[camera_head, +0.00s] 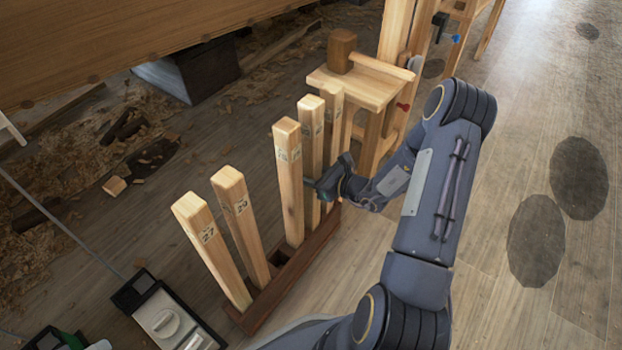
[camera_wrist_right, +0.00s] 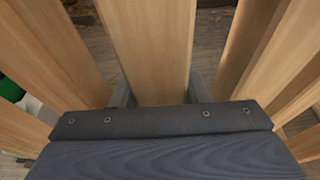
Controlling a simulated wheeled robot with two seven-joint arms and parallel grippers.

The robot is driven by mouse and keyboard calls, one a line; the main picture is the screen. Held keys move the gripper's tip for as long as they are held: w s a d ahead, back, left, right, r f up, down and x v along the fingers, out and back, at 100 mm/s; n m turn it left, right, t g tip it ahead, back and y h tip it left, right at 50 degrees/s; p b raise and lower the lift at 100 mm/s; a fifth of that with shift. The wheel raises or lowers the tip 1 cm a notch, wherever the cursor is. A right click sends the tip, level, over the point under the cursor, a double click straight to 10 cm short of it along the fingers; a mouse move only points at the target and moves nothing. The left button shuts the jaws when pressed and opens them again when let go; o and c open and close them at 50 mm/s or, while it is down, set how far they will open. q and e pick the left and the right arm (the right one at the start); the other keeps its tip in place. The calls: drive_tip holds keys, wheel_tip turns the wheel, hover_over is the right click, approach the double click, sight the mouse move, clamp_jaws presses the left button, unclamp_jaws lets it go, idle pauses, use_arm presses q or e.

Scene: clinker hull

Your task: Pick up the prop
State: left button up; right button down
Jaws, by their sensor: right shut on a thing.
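Several tall square wooden props stand upright in a low brown rack (camera_head: 282,290) on the floor. Dark number labels are near their tops; the two at the near left read 27 (camera_head: 209,245) and 29 (camera_head: 240,215). My right gripper (camera_head: 318,184) reaches in from the right and is shut on a prop (camera_head: 311,135) in the row's middle, just beyond another prop (camera_head: 289,180). Its number is too small to read. In the right wrist view the held prop (camera_wrist_right: 152,45) stands between the two grey fingers. Its foot is hidden. My left gripper is out of view.
Neighbouring props stand close on both sides of my right gripper. A wooden bench with a mallet (camera_head: 342,50) is behind the row. A planked hull (camera_head: 130,35) overhangs at upper left. Dark cases (camera_head: 165,315) lie at lower left. The floor at right is clear.

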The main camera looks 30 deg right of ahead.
sight(319, 126)
wheel_tip(319, 126, up, 16)
drive_tip(key=p, duration=0.6)
drive_tip(key=shift+r, duration=0.15)
drive_tip(key=shift+r+p, duration=0.55)
drive_tip(key=shift+r, duration=0.35)
